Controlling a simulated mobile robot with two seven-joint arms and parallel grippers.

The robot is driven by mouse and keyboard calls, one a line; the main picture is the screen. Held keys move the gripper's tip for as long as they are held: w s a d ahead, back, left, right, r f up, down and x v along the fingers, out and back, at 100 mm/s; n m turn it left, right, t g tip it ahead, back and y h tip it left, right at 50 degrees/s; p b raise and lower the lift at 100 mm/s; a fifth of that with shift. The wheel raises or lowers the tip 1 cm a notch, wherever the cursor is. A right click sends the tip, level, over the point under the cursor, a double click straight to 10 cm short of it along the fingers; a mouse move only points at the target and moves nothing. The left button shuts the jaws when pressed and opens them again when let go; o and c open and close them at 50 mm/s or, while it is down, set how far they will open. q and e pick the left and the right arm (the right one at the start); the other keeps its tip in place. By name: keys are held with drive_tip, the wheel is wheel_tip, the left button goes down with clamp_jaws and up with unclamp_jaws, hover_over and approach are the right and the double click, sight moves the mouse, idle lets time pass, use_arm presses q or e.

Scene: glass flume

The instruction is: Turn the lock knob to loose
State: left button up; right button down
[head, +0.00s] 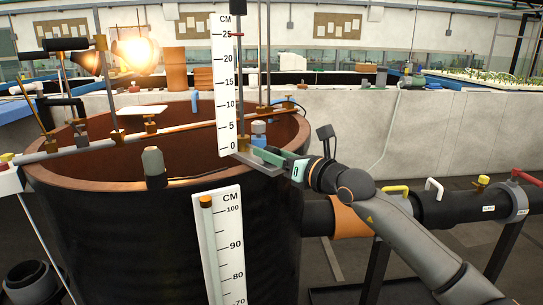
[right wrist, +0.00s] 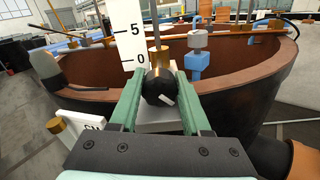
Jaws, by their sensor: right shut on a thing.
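The lock knob (right wrist: 158,88) is a round black knob with a short white mark that slants down to the right in the right wrist view. It sits on a grey block at the foot of the white centimetre scale (right wrist: 129,32), just below its zero. My right gripper (head: 262,156) reaches in from the right at the tank rim. Its green fingers are on both sides of the knob and shut on it. In the head view the fingers hide the knob. I see no loose or lock lettering. My left gripper is not in view.
The big dark round tank (head: 110,225) has a brown rim close beside the gripper. A second scale (head: 222,245) stands in front of the tank. A blue clamp (right wrist: 196,62) with a grey cylinder is behind the knob. A black pipe (head: 445,210) runs right.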

drive_tip(key=shift+f+n+b, duration=0.2)
drive_tip(key=shift+n+b, duration=0.6)
drive_tip(key=shift+n, duration=0.3)
drive_tip(key=shift+n+b, duration=0.6)
drive_tip(key=shift+n, duration=0.4)
drive_tip(key=shift+r+n, duration=0.2)
drive_tip(key=shift+n, duration=0.2)
drive_tip(key=c, duration=0.8)
unclamp_jaws()
drive_tip(key=o, duration=0.4)
drive_tip(key=shift+c, duration=0.2)
drive_tip(key=shift+o, duration=0.3)
